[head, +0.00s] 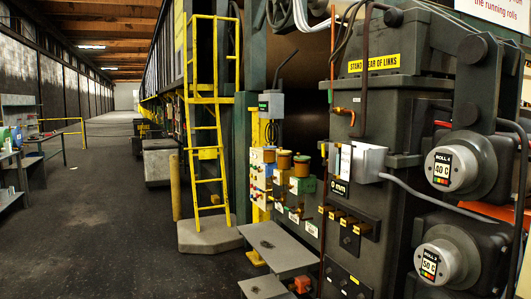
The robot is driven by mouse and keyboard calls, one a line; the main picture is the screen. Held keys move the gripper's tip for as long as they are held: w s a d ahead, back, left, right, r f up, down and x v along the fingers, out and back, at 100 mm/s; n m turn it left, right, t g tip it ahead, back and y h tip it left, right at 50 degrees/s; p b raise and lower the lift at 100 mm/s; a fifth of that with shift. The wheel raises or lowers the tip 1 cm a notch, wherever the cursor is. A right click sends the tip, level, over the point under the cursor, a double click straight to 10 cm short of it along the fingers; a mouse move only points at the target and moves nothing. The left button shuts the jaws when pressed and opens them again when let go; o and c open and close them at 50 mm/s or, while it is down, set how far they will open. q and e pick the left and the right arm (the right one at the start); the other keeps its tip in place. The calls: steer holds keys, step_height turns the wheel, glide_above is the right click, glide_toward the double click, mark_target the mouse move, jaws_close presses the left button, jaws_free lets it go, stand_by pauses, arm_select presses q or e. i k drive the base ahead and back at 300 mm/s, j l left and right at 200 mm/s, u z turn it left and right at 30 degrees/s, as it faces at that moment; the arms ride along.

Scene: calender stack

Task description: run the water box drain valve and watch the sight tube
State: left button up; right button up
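A bright metal box (368,162) is fixed to the front of the dark machine stand, and I take it to be the water box. A narrow upright pale strip (346,160) at its left end may be the sight tube. A small plate reading "0 mm" (339,187) sits just below. An orange-brown lever (343,111) sticks out above the box. A row of brass-coloured handles (348,220) sits on a dark block lower down. I cannot tell which of these is the drain valve. Neither of my grippers shows.
Two round gauges, Roll 4 (453,164) and Roll 3 (441,259), stand out at the right. Grey steps (278,248) stand low in front of the machine. A yellow ladder (207,130) rises behind. The dark aisle floor (115,215) at left is clear.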

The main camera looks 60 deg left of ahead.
mark_target(323, 149)
steer(key=j+u, duration=0.1)
steer(key=j, duration=0.4)
steer(key=i+j+u, duration=0.1)
steer(key=j, duration=0.35)
steer(key=i+j, duration=0.1)
steer(key=j, duration=0.4)
steer(key=j+u, duration=0.15)
steer(key=j, duration=0.35)
steer(key=i+j+u, duration=0.1)
steer(key=j, duration=0.35)
steer(key=i+j+u, duration=0.1)
steer(key=j, duration=0.35)
steer(key=i+j+u, duration=0.1)
steer(key=j, duration=0.35)
steer(key=i, duration=0.1)
